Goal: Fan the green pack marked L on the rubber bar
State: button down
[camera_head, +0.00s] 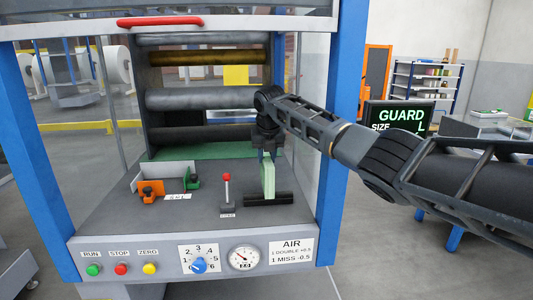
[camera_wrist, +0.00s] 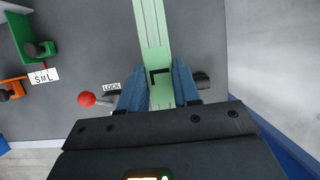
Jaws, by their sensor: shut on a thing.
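The green pack (camera_head: 268,178) stands on edge in my gripper (camera_head: 267,158), directly over the black rubber bar (camera_head: 268,199) on the machine's grey deck. Its lower end meets the bar in the picture; I cannot tell whether it presses on it. In the wrist view the pale green pack (camera_wrist: 152,30) runs away between the two blue fingers of my gripper (camera_wrist: 158,82), which are shut on it. A dark L-shaped mark shows on its near end. One end of the rubber bar (camera_wrist: 203,80) shows right of the fingers.
A red-knobbed lever (camera_head: 226,186) marked LOCK stands left of the bar. Further left are orange (camera_head: 151,190) and green (camera_head: 192,182) guard blocks with an S M L label. Rollers (camera_head: 200,97) lie behind, a blue post (camera_head: 342,120) right. A screen (camera_head: 399,117) reads GUARD SIZE L.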

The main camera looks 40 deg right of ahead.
aim_at(268, 162)
jog(key=shift+s+a+f, duration=0.15)
jog(key=shift+s, duration=0.15)
jog(key=shift+s+a+p, duration=0.45)
jog(key=shift+s+p, duration=0.2)
jog(key=shift+p, duration=0.55)
jog(key=shift+s+a+p, duration=0.45)
jog(key=shift+s+p, duration=0.15)
jog(key=shift+p, duration=0.55)
jog(key=shift+s+a+r+p, duration=0.2)
jog(key=shift+s+a+p, duration=0.4)
jog(key=shift+p, duration=0.6)
jog(key=shift+s+a+r+p, duration=0.25)
jog(key=shift+s+p, duration=0.55)
jog(key=shift+p, duration=0.4)
jog(key=shift+s+a+p, duration=0.25)
jog(key=shift+p, duration=0.15)
jog(key=shift+s+a+p, duration=0.1)
jog(key=shift+s+p, duration=0.1)
jog(key=shift+p, duration=0.1)
jog(key=shift+s+a, duration=0.1)
jog(key=shift+s+a+f+p, duration=0.1)
jog(key=shift+s+a+p, duration=0.2)
jog(key=shift+p, duration=0.2)
jog(key=shift+s, duration=0.15)
